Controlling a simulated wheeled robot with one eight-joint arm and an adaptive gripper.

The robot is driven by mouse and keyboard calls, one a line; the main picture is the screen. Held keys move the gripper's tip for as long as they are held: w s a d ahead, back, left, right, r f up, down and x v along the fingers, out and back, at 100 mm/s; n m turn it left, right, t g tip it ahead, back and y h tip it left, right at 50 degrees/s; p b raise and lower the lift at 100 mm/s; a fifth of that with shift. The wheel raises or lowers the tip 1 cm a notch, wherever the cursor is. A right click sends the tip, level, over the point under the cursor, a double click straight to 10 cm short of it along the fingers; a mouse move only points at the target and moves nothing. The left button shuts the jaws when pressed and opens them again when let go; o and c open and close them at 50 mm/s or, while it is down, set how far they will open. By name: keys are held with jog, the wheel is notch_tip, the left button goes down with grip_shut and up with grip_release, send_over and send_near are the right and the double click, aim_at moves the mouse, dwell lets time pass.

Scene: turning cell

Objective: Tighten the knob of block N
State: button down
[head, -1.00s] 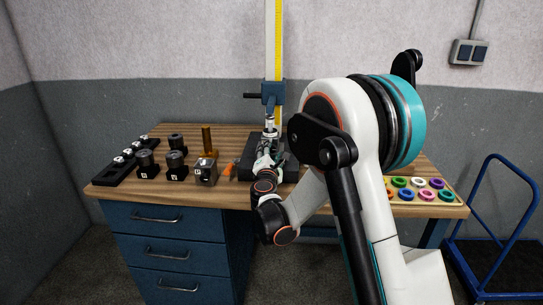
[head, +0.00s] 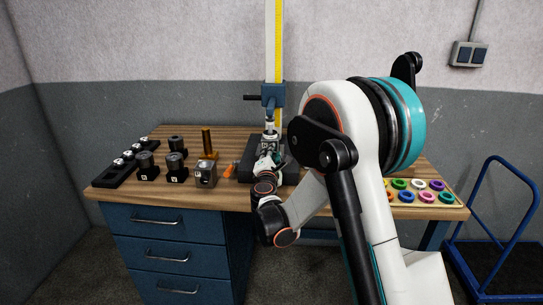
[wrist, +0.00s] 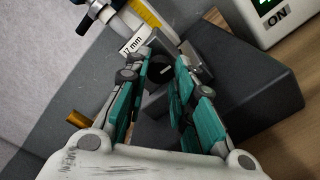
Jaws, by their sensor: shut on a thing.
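My gripper (wrist: 162,78) is shut on a grey metal piece (wrist: 155,104) with a dark round face. It is partly hidden by the teal fingers in the wrist view. I cannot tell from its marking whether it is block N. In the head view my gripper (head: 267,161) is at the dark base (head: 290,172) under a tall gauge. On the left of the bench stand dark blocks with round black knobs and white letter labels, one (head: 147,164) beside another (head: 177,166). Their letters are too small to read.
A grey block with a hole (head: 206,175) and a brass post (head: 207,141) stand left of my gripper. A gauge column (head: 272,50) with a blue slide (head: 272,95) rises behind. A black rack (head: 112,172) lies far left, a tray of coloured rings (head: 449,197) right.

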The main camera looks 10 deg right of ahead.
jog(key=m, duration=0.8)
jog(key=shift+m, duration=0.4)
jog(key=m, duration=0.4)
jog(key=shift+m, duration=1.9)
jog(key=c, duration=1.3)
grip_release()
jog(key=shift+c, duration=0.2)
jog(key=shift+s, duration=0.1)
